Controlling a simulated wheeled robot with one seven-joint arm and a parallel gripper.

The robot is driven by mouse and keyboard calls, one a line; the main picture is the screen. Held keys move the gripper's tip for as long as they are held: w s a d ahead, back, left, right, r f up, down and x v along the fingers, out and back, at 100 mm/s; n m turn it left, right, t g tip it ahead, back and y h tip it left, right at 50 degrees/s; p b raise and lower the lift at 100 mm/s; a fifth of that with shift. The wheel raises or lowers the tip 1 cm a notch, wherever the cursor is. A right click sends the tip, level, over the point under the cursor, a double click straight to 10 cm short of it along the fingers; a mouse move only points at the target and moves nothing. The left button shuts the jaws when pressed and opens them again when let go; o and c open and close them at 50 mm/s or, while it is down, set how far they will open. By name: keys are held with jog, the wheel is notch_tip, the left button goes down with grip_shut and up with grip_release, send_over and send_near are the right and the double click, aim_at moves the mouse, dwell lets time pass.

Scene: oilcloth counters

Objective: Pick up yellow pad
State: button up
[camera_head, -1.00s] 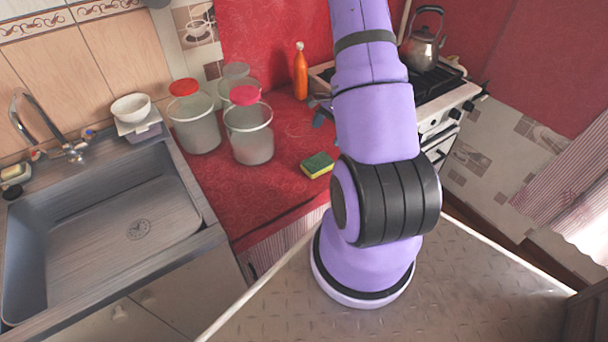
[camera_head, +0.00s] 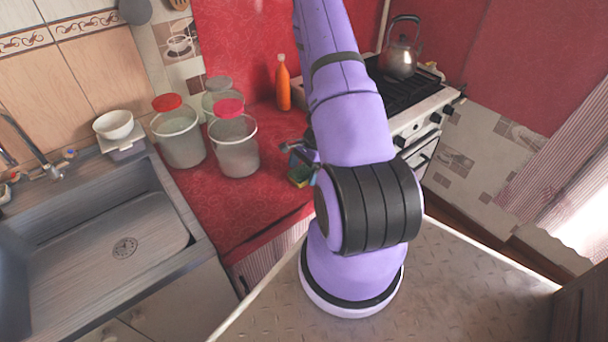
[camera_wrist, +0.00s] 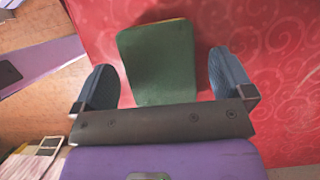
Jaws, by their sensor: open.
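The yellow pad (camera_head: 299,176) is a sponge with a green top, lying on the red counter near its front edge. In the head view my arm and gripper hide most of it. In the wrist view the pad (camera_wrist: 158,62) shows its green face between the two fingers, with a thin yellow edge at its far end. My gripper (camera_wrist: 167,78) is open, with one blue-grey finger on each side of the pad and a gap on both sides. In the head view my gripper (camera_head: 298,158) shows beside my arm, over the pad.
Several lidded buckets (camera_head: 234,146) stand on the red counter (camera_head: 220,200) left of the pad. An orange bottle (camera_head: 283,84) stands behind it. The stove (camera_head: 418,112) with a kettle (camera_head: 398,58) is at the back right, the sink (camera_head: 110,235) at the left.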

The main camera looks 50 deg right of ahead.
aim_at(302, 175)
jog(key=shift+a+f, duration=0.15)
jog(key=shift+f, duration=0.25)
jog(key=c, duration=1)
jog(key=shift+r, duration=0.1)
jog(key=shift+w+r, duration=0.1)
jog(key=shift+r, duration=1)
jog(key=shift+s+r, duration=0.6)
jog(key=shift+r, duration=0.05)
jog(key=s+d+r, duration=0.1)
jog(key=s, duration=1.3)
jog(key=shift+s+d+r, duration=0.15)
jog(key=shift+s+d, duration=0.25)
